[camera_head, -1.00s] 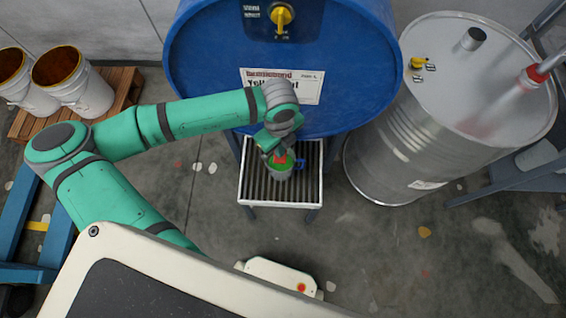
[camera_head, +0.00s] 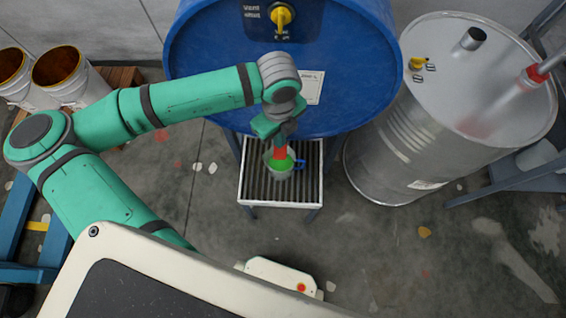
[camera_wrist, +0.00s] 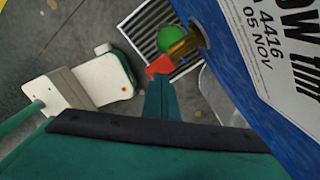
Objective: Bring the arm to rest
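My gripper (camera_head: 280,158) has red fingertips and is above the grate in front of the blue drum. In the wrist view its fingers (camera_wrist: 160,68) lie together as one narrow shape, and I see nothing held between them. A round vessel with green contents (camera_head: 283,165) and a blue handle stands on the slatted grate, just below the fingertips in the head view. My arm is bent out to the left, with the elbow at the far left.
The blue drum (camera_head: 350,90) is close behind my gripper. A steel drum (camera_head: 410,140) stands to the right. White buckets (camera_head: 75,85) sit on a pallet at the upper left. The slatted grate (camera_head: 255,190) has a pale rim.

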